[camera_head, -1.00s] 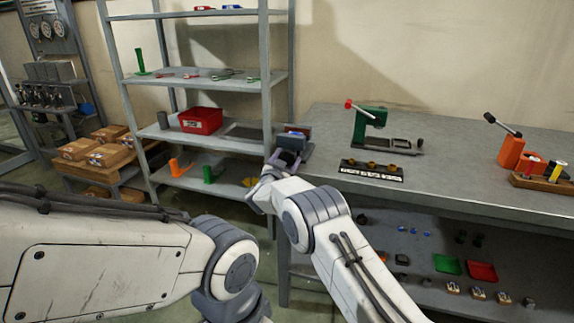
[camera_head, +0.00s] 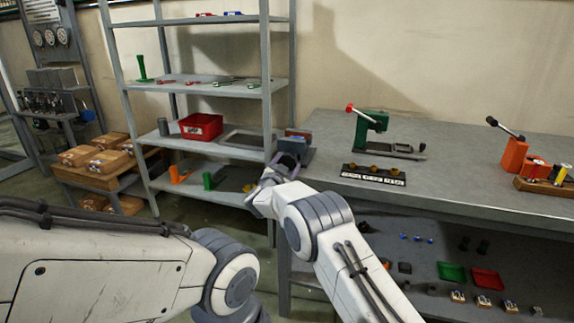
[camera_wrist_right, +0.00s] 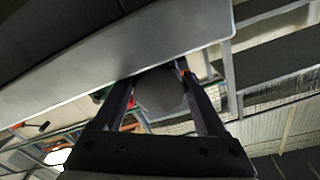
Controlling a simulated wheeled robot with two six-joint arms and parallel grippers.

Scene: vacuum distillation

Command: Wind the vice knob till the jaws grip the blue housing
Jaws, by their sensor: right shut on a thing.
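The vice (camera_head: 303,152) stands at the left end of the grey workbench in the head view. A small bluish and reddish block, which looks like the housing (camera_head: 297,133), sits at the top of its jaws. It is too small to tell how closely the jaws meet it. My right gripper (camera_head: 287,165) is at the front of the vice. In the right wrist view its two fingers (camera_wrist_right: 163,90) are on either side of the round grey knob (camera_wrist_right: 160,92) and shut on it. My left arm shows at the lower left, but its gripper is out of view.
On the workbench (camera_head: 450,178) are a green press (camera_head: 370,125), a dark labelled rack (camera_head: 373,174) and an orange tool (camera_head: 514,155). A grey shelf unit left of the bench holds a red bin (camera_head: 201,126). Bare bench top lies between the rack and the orange tool.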

